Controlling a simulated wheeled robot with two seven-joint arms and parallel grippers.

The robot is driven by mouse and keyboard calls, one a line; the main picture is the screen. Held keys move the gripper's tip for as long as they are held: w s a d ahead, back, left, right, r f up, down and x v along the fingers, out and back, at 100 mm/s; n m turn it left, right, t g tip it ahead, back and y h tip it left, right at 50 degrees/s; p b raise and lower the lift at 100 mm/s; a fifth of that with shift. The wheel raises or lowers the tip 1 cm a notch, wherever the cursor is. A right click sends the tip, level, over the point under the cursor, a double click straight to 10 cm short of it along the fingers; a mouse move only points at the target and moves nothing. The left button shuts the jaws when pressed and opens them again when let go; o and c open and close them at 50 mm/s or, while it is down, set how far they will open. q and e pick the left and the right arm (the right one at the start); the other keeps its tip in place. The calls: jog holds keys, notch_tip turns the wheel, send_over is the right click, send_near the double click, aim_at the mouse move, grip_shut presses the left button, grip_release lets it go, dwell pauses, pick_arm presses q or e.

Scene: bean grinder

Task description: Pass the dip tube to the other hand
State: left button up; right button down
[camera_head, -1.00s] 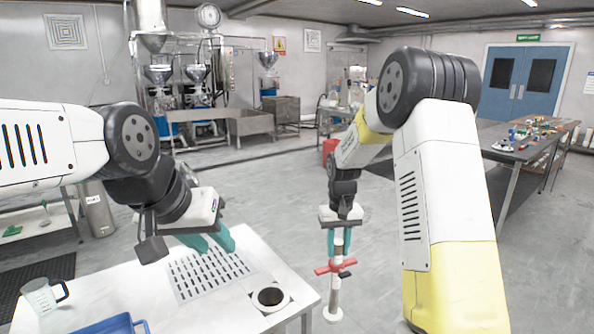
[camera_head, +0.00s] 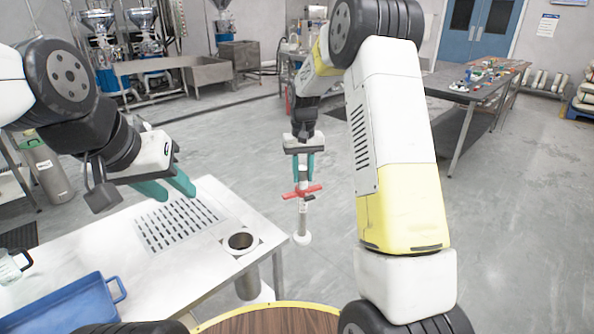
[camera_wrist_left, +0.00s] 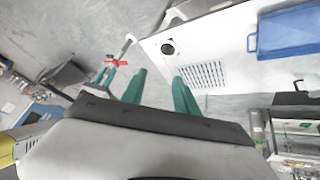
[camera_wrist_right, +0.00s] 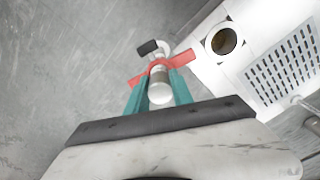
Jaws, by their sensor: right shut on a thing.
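The dip tube (camera_head: 303,216) is a pale upright tube with a red cross handle and a white round foot. My right gripper (camera_head: 303,172) is shut on its upper part and holds it upright beside the table's right edge. In the right wrist view the tube's top (camera_wrist_right: 160,88) sits between the teal fingers (camera_wrist_right: 160,98). My left gripper (camera_head: 168,188) is open and empty above the perforated plate, apart from the tube. In the left wrist view its teal fingers (camera_wrist_left: 158,90) are spread, and the tube (camera_wrist_left: 122,48) shows beyond them at upper left.

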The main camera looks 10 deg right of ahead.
pick_arm(q)
jog(key=o, duration=0.4)
jog(key=w+d+f+m+t+h, duration=0.1)
jog(key=w+d+f+t, duration=0.25)
jog(key=w, duration=0.85)
jog(key=w+d+f+m+t, duration=0.15)
jog(key=w+d+f, duration=0.3)
jog(key=w, duration=0.75)
jog(key=w+d+f+t+h, duration=0.35)
jog(key=d+f+t, duration=0.25)
jog(key=d+f, duration=0.35)
jog(key=shift+m+y, duration=0.35)
jog(key=shift+y, duration=0.1)
jog(key=x, duration=0.8)
jog(key=f+x, duration=0.1)
jog(key=x, duration=0.3)
jog(key=shift+w+a, duration=0.2)
pick_arm(e)
jog(key=w+a+r, duration=0.2)
jog(key=a+r, duration=0.1)
jog(key=r, duration=0.4)
jog(key=w+a+r+n, duration=0.1)
jog(key=w+a+r, duration=0.2)
jog(key=r, duration=0.4)
jog(key=shift+w+a+n, duration=0.3)
jog(key=shift+w+a, duration=0.05)
jog(key=shift+a, duration=0.2)
